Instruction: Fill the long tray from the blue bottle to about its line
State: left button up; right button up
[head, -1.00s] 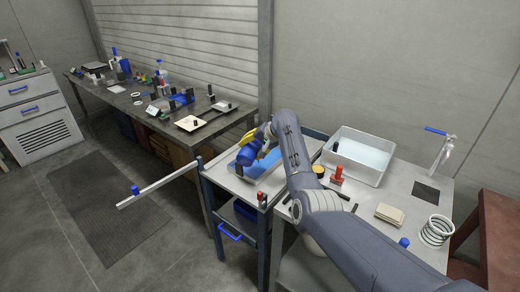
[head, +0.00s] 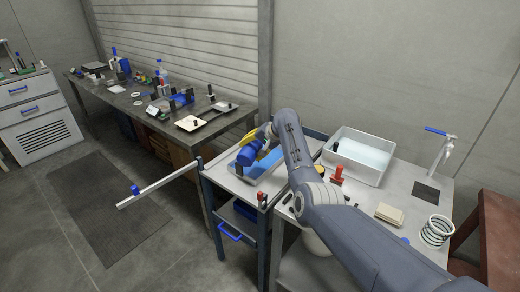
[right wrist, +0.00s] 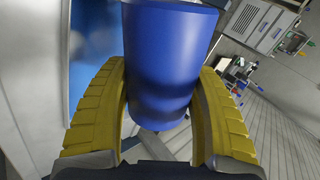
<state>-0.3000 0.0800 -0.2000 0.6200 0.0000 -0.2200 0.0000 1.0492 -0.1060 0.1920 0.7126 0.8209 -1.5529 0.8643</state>
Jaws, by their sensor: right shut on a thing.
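My right gripper (right wrist: 162,115) has yellow ridged fingers and is shut on the blue bottle (right wrist: 170,60). In the head view the bottle (head: 247,153) is tilted over the long tray (head: 277,155), with my right arm reaching in from the lower right. The long tray lies on the blue-framed cart and holds blue liquid. Part of the tray is hidden behind the bottle and my arm. I cannot make out the tray's line or a stream from the bottle. My left gripper is not in view.
A white basin (head: 358,155) of pale liquid stands to the right of the cart, by a red-handled tool (head: 338,175). A metal bar (head: 160,188) sticks out left of the cart. A long bench (head: 150,105) with many small items runs along the wall.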

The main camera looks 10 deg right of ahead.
jog(key=shift+f+g, duration=0.1)
jog(key=shift+g, duration=0.3)
dwell(2.9)
dwell(1.7)
jog(key=shift+t, duration=0.4)
jog(key=shift+r, duration=0.2)
